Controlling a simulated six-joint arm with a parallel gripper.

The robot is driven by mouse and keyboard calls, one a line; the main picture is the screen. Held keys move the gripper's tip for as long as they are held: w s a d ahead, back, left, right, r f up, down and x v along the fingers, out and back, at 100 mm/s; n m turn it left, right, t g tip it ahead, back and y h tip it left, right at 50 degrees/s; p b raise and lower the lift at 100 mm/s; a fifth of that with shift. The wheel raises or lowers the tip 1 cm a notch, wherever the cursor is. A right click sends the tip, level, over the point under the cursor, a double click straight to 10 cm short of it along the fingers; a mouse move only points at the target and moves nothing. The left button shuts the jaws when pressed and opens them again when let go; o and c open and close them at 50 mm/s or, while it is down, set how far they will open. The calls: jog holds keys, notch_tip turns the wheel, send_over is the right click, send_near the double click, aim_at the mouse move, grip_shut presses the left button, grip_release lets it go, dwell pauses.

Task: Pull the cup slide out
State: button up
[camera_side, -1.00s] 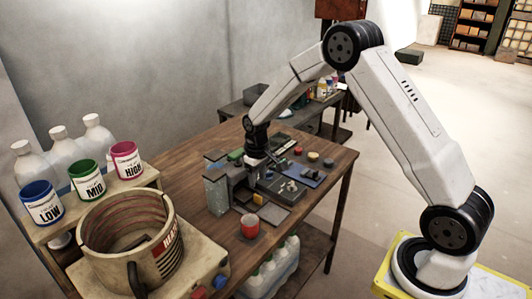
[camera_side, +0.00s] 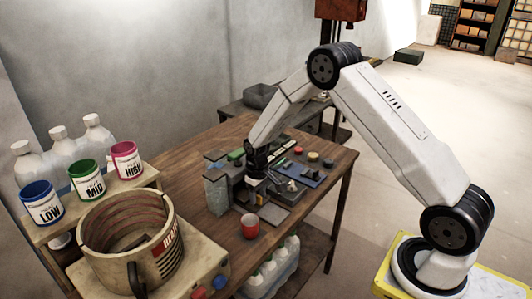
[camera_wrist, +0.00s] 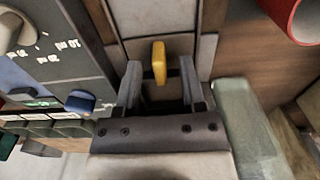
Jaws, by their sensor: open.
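In the wrist view a yellow upright tab (camera_wrist: 159,62) stands on a grey plate (camera_wrist: 155,20) that runs between dark rails; this looks like the cup slide. My gripper (camera_wrist: 160,80) is open, with one finger on each side of the tab and a gap on both sides. The tab is not gripped. In the side view my gripper (camera_side: 256,188) is low at the machine on the table, and the tab is hidden there. A red cup (camera_side: 250,228) stands on the table in front of the machine; its rim shows in the wrist view (camera_wrist: 292,22).
A panel with coloured knobs (camera_side: 305,168) lies beside my gripper, and a pale translucent block (camera_side: 216,192) stands on its other side. The wooden table (camera_side: 200,150) is clear towards the back.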

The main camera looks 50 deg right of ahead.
jog(key=shift+f, duration=0.45)
grip_shut()
dwell(1.2)
